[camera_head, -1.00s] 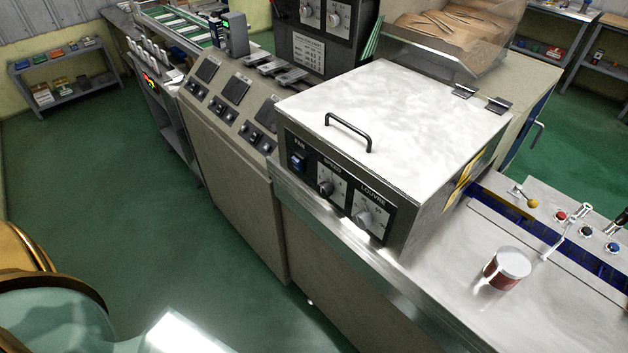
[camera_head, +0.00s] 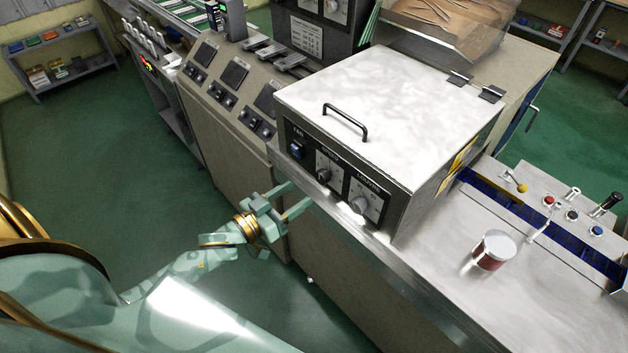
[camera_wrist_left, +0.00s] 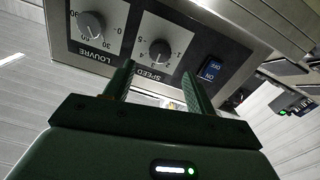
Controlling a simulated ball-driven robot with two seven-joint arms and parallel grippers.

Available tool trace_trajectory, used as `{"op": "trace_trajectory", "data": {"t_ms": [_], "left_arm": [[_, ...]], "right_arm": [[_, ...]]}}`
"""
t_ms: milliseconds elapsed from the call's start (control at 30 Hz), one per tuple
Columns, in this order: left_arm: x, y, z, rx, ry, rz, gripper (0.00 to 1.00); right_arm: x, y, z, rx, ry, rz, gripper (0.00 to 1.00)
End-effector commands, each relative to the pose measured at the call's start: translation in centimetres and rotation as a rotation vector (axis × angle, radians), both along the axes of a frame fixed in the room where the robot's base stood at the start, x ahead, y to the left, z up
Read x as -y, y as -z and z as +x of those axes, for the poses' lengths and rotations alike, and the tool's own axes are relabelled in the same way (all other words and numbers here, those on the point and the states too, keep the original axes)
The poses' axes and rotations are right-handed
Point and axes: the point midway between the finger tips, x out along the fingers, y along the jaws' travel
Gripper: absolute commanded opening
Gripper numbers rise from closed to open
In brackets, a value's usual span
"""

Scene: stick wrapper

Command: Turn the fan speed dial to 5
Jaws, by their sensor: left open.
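The fan speed dial (camera_head: 323,175) is a small dark knob on a pale plate marked SPEED, on the front panel of the white-topped box (camera_head: 400,100). In the left wrist view the speed dial (camera_wrist_left: 160,50) shows just beyond the fingertips, with numbers around it. Its exact setting is too small to read surely. My left gripper (camera_head: 300,197) is open and empty, in front of and a little below the panel, apart from the dial. It also shows in the left wrist view (camera_wrist_left: 155,80). My right gripper is not in view.
The louvre dial (camera_head: 360,204) is right of the speed dial, and the blue fan switch (camera_head: 297,150) is left of it. A metal ledge (camera_head: 345,220) runs below the panel. A red and white can (camera_head: 493,250) stands on the right counter. Green floor lies open at left.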

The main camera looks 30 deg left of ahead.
Motion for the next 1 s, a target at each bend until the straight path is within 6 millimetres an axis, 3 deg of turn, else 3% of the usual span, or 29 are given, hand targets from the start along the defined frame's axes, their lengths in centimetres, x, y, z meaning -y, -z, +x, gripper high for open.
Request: {"op": "trace_trajectory", "data": {"t_ms": [100, 300, 700, 867, 1000], "left_arm": [[1.0, -0.1, 2.7, 0.002, 0.000, -0.001, 0.56], [2.1, 0.1, 5.5, 0.000, -0.001, 0.000, 0.56], [2.5, 0.1, 6.4, -0.002, -0.001, 0.002, 0.56], [2.5, 0.1, 6.4, -0.002, -0.001, 0.002, 0.14], [2.5, 0.1, 6.4, -0.002, -0.001, 0.002, 0.11]], "right_arm": [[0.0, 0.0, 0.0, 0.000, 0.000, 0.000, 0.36], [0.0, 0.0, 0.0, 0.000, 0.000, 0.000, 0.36], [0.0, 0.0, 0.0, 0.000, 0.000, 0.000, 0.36], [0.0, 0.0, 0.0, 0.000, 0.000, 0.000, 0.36], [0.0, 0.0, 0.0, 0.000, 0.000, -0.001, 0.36]]}}
